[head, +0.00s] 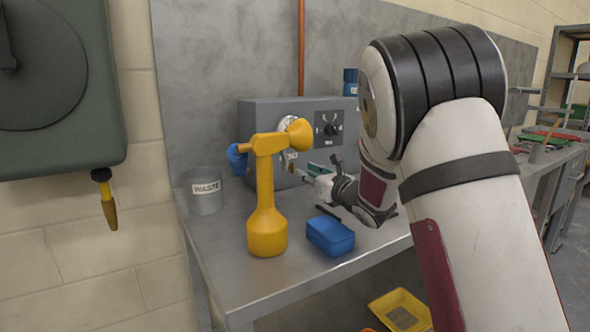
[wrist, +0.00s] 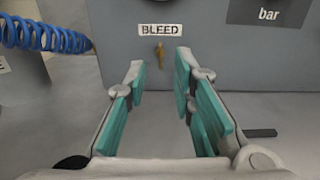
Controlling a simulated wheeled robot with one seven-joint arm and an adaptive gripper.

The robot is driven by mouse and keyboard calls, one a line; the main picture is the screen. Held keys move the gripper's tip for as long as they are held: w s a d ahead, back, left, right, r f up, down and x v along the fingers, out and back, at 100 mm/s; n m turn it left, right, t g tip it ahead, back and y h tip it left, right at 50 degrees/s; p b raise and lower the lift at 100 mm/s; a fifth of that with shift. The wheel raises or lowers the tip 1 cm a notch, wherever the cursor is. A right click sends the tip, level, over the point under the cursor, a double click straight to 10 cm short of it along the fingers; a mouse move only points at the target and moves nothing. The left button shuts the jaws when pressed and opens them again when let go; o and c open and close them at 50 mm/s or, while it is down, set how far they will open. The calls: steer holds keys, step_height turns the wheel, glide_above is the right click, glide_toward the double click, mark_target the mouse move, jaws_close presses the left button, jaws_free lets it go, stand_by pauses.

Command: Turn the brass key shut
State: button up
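The brass key (wrist: 160,54) is small and stands roughly upright on the grey panel (wrist: 215,55), just below the BLEED label (wrist: 160,30). My gripper (wrist: 158,72) is open and empty. In the wrist view the key shows in the gap between the fingertips, beyond them, and no finger visibly touches it. In the head view my gripper (head: 303,170) is in front of the grey box (head: 262,118), low over the bench. The key cannot be made out clearly there, with the yellow bottle and my fingers close by.
A yellow spray bottle (head: 267,215) stands on the bench (head: 225,255) close to the left of my gripper. A blue box (head: 330,236) sits in front. A WASTE tub (head: 205,195) stands at the left. A blue coiled hose (wrist: 45,36) shows left of the panel.

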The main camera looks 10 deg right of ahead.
mark_target(291, 167)
steer(key=x, duration=0.7)
steer(key=shift+c, duration=0.5)
jaws_close()
